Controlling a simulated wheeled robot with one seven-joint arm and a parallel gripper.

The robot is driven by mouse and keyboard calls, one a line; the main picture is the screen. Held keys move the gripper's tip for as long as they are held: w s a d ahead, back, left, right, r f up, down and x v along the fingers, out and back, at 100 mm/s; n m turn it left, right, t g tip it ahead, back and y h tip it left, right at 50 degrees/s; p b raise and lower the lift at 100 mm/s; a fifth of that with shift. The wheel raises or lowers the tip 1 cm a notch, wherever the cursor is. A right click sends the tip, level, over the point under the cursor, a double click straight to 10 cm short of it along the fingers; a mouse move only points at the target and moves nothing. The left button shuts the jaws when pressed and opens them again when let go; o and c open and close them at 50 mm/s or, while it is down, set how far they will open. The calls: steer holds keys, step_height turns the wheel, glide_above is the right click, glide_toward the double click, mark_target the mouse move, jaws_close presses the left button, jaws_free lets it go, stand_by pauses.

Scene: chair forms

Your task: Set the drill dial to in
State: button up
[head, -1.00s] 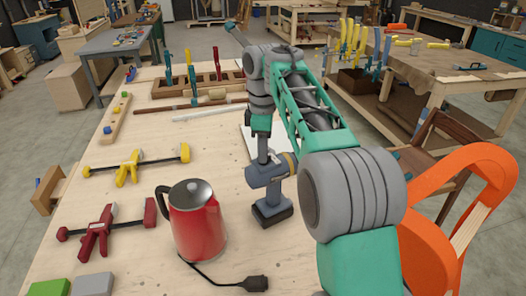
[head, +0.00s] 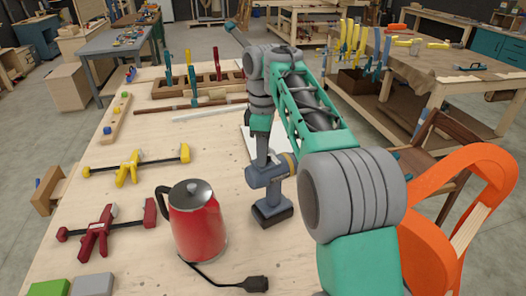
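The drill (head: 270,203) stands upright on its battery foot on the wooden workbench, blue-grey with a dark base and a tan ring near its front. My gripper (head: 262,158) comes down from above onto the top of the drill's body. Its fingers are small in the head view and overlap the drill, so I cannot tell whether they touch it or how far apart they are. The drill's dial cannot be made out. My green and grey arm covers the area to the right of the drill.
A red kettle (head: 196,222) with a dark cord and plug stands left of the drill. A yellow clamp (head: 130,167) and a red clamp (head: 98,232) lie farther left. A white sheet (head: 249,142) lies behind the drill. An orange chair form (head: 430,250) is at right.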

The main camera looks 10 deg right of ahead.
steer(key=shift+r, duration=0.1)
step_height(320, 180, up, 8)
steer(key=p, duration=0.7)
steer(key=shift+f, duration=0.2)
steer(key=s+f+m+t+b, duration=0.1)
steer(key=s+f+m, duration=0.3)
steer(key=s, duration=0.3)
steer(key=s+f+m+t, duration=0.2)
steer(key=s+f+m, duration=0.2)
steer(key=s, duration=0.3)
steer(key=s+f+m+t+b, duration=0.1)
steer(key=s+f+m, duration=0.3)
steer(key=s, duration=0.3)
steer(key=shift+m+t+b, duration=0.3)
steer(key=shift+m+b, duration=0.05)
steer(key=shift+m, duration=0.55)
steer(key=shift+d, duration=0.15)
stand_by(0.4)
